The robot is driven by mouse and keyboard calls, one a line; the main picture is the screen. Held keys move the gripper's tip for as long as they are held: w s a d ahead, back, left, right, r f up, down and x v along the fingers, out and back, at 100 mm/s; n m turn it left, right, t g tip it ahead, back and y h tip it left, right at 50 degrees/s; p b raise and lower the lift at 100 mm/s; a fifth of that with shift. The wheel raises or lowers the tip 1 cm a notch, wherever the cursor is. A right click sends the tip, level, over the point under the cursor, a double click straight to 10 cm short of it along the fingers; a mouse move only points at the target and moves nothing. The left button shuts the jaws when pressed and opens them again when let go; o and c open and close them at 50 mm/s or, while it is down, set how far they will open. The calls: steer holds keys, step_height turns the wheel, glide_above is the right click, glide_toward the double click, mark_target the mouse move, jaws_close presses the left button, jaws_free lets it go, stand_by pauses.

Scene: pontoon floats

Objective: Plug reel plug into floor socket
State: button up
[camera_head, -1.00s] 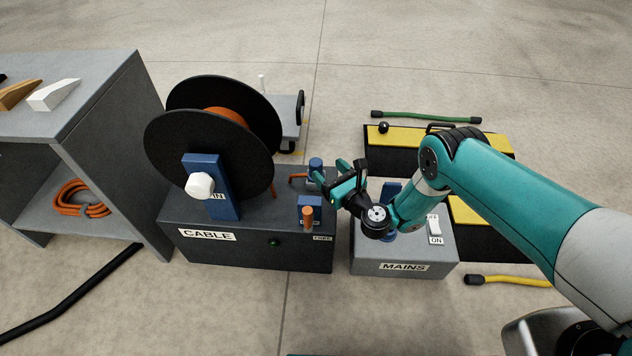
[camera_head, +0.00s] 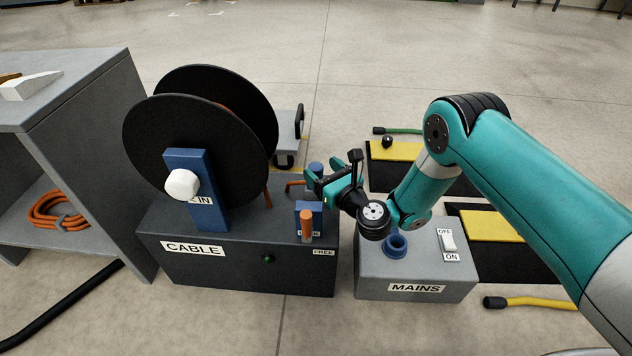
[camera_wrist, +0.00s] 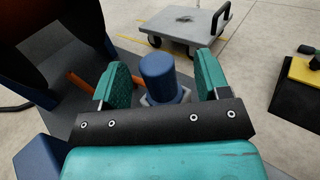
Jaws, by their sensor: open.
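The blue reel plug (camera_wrist: 160,78) stands upright on the dark CABLE box, between my gripper's two teal fingers in the wrist view. In the head view the plug (camera_head: 316,168) is partly hidden behind my gripper (camera_head: 322,177), which is open. A gap shows on both sides of the plug in the wrist view. The cable reel (camera_head: 200,130) has large black discs and stands on the CABLE box (camera_head: 225,268). The floor socket is a blue ring (camera_head: 396,247) on the grey MAINS box (camera_head: 385,275), below my arm.
An orange-handled lever (camera_head: 306,224) sits on the CABLE box near a FREE label. A white switch (camera_head: 448,241) marked OFF and ON is on the MAINS box. A grey cart (camera_head: 288,130) stands behind. A grey shelf (camera_head: 90,150) is at left; yellow-topped black floats (camera_head: 490,227) are at right.

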mark_target(312, 163)
steer(key=shift+w+a+f+b, duration=0.15)
steer(key=shift+w+a+b, duration=0.1)
steer(key=shift+w+a, duration=0.3)
steer(key=shift+w+a+f+b, duration=0.15)
steer(key=shift+w+a+b, duration=0.1)
steer(key=shift+w+a, duration=0.65)
steer(key=shift+w, duration=0.15)
steer(key=c, duration=1.1)
steer(key=shift+o, duration=0.2)
steer(key=shift+r, duration=0.15)
step_height(312, 163, up, 20)
steer(key=p, duration=1)
steer(key=shift+p, duration=0.4)
